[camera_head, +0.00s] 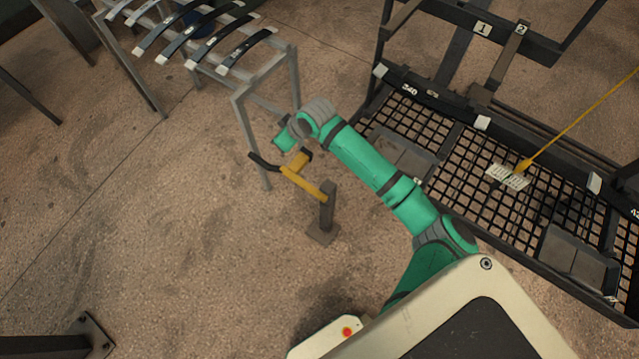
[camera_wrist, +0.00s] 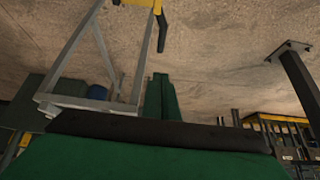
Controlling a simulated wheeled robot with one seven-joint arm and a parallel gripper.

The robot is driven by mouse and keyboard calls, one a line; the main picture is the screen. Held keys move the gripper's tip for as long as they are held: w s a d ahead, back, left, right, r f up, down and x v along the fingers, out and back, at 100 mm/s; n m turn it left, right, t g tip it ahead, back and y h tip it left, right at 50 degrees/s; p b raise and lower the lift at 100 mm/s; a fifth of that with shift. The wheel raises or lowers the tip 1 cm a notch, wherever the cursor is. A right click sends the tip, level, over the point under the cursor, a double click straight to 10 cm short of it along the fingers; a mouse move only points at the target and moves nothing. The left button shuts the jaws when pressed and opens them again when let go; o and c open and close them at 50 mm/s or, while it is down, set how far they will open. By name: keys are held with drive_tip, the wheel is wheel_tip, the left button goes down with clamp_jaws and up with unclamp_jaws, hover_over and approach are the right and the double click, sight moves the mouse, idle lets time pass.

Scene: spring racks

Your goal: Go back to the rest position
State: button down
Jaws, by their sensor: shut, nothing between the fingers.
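My green arm reaches up and left from my base in the head view. My gripper (camera_head: 281,142) is at its far end, small and partly turned away, above the floor near the leaf-spring rack. In the wrist view my gripper (camera_wrist: 161,82) shows as two green fingers close together, with nothing between them. It appears apart from the things around it.
A post with a yellow arm and black handles (camera_head: 303,184) stands just below my gripper. The grey rack (camera_head: 240,97) with several leaf springs is behind it. A black mesh platform (camera_head: 456,184) lies to the right. Open floor (camera_head: 150,240) extends to the left.

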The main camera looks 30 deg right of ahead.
idle(0.3)
drive_tip(key=s+d+f+t+h, duration=0.2)
drive_tip(key=s+d+f, duration=0.2)
drive_tip(key=s+d, duration=0.65)
drive_tip(key=s+a+f+t, duration=0.1)
drive_tip(key=s+a+f, duration=0.1)
drive_tip(key=s, duration=0.6)
drive_tip(key=s+a+f, duration=0.2)
drive_tip(key=s+a, duration=0.1)
drive_tip(key=s, duration=0.6)
drive_tip(key=s+a+r+m+t, duration=0.1)
drive_tip(key=s+a+r+t, duration=0.15)
drive_tip(key=s+a, duration=1)
drive_tip(key=s+a+r+m+t, duration=0.1)
drive_tip(key=a+r+m+t, duration=0.2)
drive_tip(key=a+r, duration=0.9)
drive_tip(key=shift+s+a+r+h, duration=0.2)
drive_tip(key=shift+s+a+h, duration=0.1)
drive_tip(key=shift+a, duration=0.1)
